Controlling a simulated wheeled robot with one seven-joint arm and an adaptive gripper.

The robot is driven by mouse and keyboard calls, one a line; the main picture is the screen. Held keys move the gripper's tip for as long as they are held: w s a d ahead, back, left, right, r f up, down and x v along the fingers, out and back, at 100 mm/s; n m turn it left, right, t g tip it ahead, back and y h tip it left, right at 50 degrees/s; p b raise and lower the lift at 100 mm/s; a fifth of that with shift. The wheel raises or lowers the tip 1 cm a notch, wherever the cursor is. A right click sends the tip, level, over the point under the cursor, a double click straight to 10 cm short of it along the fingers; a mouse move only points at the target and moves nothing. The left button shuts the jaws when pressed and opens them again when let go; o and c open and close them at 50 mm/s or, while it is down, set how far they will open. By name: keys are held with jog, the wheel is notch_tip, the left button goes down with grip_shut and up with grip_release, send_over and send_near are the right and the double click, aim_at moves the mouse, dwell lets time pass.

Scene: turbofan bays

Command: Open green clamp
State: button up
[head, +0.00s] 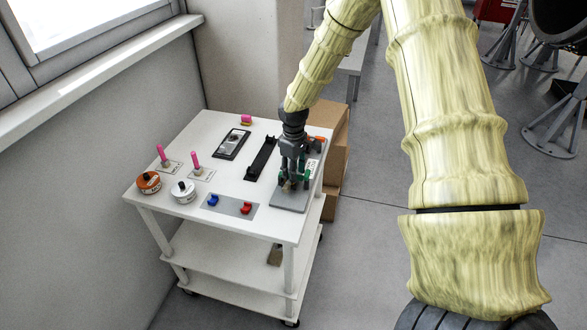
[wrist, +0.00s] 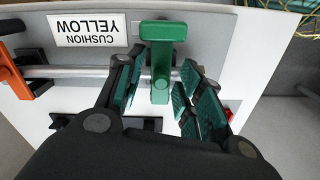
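The green clamp (wrist: 162,58) stands up as a T-shaped lever across a grey rod in the wrist view. In the head view my gripper (head: 292,183) points down over the right side of the white cart and mostly hides the clamp.
An orange clamp (wrist: 12,72) sits on the same rod (wrist: 75,72), beside a "CUSHION YELLOW" label (wrist: 87,29). The white cart (head: 165,207) also carries pink-handled pieces, round knobs, a black bar (head: 261,159) and a blue-and-red switch plate (head: 229,206). Cardboard boxes (head: 337,150) stand behind the cart.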

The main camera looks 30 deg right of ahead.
jog(key=shift+s+r, duration=0.1)
jog(key=shift+s, duration=0.05)
grip_shut()
